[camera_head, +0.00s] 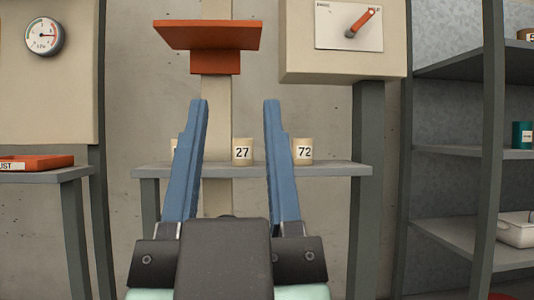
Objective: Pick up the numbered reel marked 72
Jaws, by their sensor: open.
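The reel marked 72 (305,151) is a cream cylinder with a white label. It stands upright on the grey shelf table (340,169), just right of my gripper's right finger, which overlaps its left edge in the picture. My gripper (236,106) is open and empty, its two blue fingers pointing up and away. A similar reel marked 27 (242,151) stands on the same table and shows between the fingers. A third cream object (174,147) is mostly hidden behind the left finger, and its number cannot be read.
An orange bracket (210,37) juts from the post above the table. A beige box with a red-handled lever (360,22) hangs at the upper right. Shelving (470,150) stands at the right. An orange tray (38,162) lies on the left table.

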